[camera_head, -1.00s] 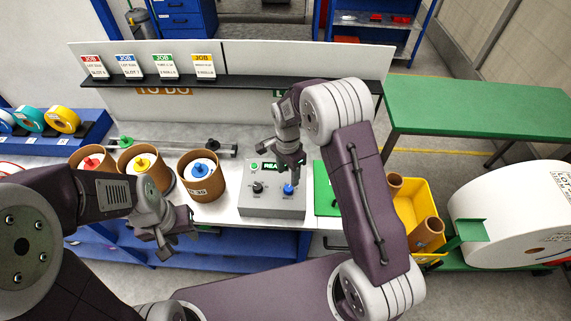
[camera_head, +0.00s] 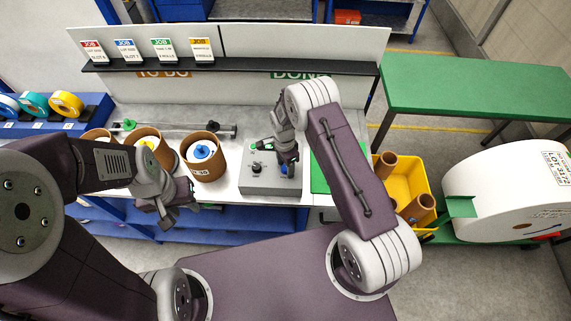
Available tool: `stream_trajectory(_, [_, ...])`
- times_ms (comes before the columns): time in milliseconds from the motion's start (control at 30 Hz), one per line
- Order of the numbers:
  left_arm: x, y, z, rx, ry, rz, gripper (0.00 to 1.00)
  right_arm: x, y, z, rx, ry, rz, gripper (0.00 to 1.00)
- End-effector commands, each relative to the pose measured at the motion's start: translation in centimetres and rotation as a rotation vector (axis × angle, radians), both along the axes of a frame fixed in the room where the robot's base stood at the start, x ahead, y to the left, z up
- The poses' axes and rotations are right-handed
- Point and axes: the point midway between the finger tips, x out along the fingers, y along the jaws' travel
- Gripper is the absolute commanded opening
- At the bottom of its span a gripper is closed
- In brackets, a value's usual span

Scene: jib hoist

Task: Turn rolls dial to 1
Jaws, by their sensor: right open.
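A grey control box (camera_head: 272,188) sits on the bench. A black dial (camera_head: 256,167) is on its left side and a blue knob (camera_head: 291,171) on its right. The labels are too small to read, so I cannot tell which one is the rolls dial. My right gripper (camera_head: 288,165) is open, pointing down over the blue knob and partly hiding it; I cannot tell whether it touches. The box's green display (camera_head: 262,145) is partly covered by the gripper. My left gripper (camera_head: 175,215) looks open and empty, in front of the bench edge, left of the box.
Brown tubs, one with a blue-topped roll (camera_head: 203,158), stand left of the box. A green mat (camera_head: 322,178) lies to its right. A shelf with job cards (camera_head: 201,50) runs behind. A yellow bin (camera_head: 389,184) with brown tubes is at the right.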

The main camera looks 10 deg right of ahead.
Motion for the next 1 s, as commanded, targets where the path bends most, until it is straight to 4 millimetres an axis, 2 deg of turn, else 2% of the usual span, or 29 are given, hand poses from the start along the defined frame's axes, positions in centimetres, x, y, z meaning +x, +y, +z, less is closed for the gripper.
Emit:
stream_trajectory(67, [0.0, 0.0, 0.0, 0.0, 0.0, 0.0, 0.36, 0.0, 0.0, 0.0, 0.0, 0.0, 0.0, 0.53])
stream_trajectory(100, [0.0, 0.0, 0.0, 0.0, 0.0, 0.0, 0.36, 0.0, 0.0, 0.0, 0.0, 0.0, 0.0, 0.48])
stream_trajectory(267, [0.0, 0.0, 0.0, 0.0, 0.0, 0.0, 0.36, 0.0, 0.0, 0.0, 0.0, 0.0, 0.0, 0.03])
stream_trajectory(300, [0.0, 0.0, 0.0, 0.0, 0.0, 0.0, 0.36, 0.0, 0.0, 0.0, 0.0, 0.0, 0.0, 0.0])
stream_trajectory(667, [0.0, 0.0, -0.7, 0.0, 0.0, 0.0, 0.36, 0.0, 0.0, -0.1, 0.0, -0.001, 0.064, 0.0])
stream_trajectory(1000, [0.0, 0.0, -2.8, 0.0, 0.0, 0.0, 0.36, -0.1, 0.0, -0.2, -0.001, -0.003, 0.332, 0.0])
